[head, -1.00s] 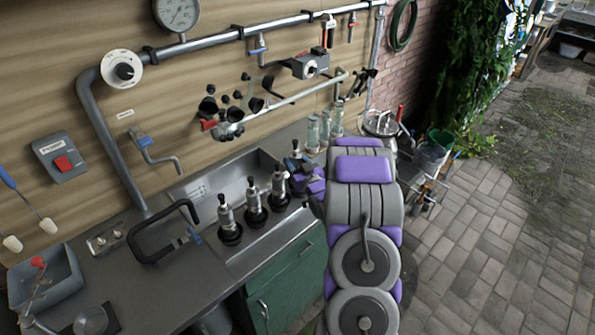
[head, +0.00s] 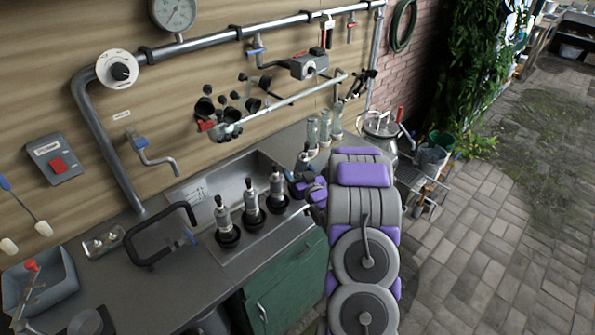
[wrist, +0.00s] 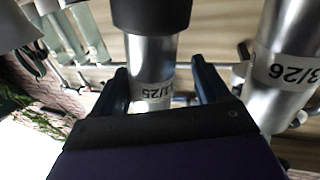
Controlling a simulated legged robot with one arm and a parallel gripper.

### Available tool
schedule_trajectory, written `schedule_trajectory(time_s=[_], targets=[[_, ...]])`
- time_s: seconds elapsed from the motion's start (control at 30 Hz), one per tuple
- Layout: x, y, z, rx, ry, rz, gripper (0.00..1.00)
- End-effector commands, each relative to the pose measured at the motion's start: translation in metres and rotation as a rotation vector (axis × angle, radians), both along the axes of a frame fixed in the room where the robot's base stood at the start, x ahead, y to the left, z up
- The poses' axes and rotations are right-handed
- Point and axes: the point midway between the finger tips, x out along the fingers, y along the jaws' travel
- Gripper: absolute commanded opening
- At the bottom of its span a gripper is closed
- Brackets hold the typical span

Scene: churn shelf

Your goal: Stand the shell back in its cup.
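Three silver shells with black bases stand in a row along the sink's front edge in the head view: left (head: 223,216), middle (head: 250,196) and right (head: 277,186). Another upright piece (head: 303,160) shows just behind my gripper, partly hidden. In the wrist view, which looks upside down, a silver shell (wrist: 153,62) with a dark end and a label ending in "/25" lies between the fingers of my gripper (wrist: 160,82). The fingers are apart, with gaps visible on both sides. I cannot tell which cup is empty.
A sink basin (head: 232,184) lies behind the row. A black bent handle (head: 150,257) is to its left. Clear jars (head: 324,127) and a metal can (head: 380,125) stand at the back right. Black cups (head: 205,107) hang by the wall rail. Paving at right is open.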

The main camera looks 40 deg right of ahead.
Motion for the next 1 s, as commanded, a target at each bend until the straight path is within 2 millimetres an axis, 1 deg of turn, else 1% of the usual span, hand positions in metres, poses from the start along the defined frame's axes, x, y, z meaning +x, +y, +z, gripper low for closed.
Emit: schedule_trajectory(time_s=[0.17,0.27,0.5,0.63,0.8,1.0], targets=[[-0.015,0.002,0.001,0.000,0.001,-0.002,0.75],[-0.032,0.007,0.002,0.001,0.001,-0.003,0.75],[-0.079,0.020,0.004,-0.005,-0.002,-0.003,0.75],[-0.099,0.024,0.002,-0.002,0.001,-0.003,0.75],[-0.113,0.026,0.002,-0.003,-0.002,-0.002,0.75],[-0.114,0.027,0.002,-0.006,0.006,0.001,0.75]])
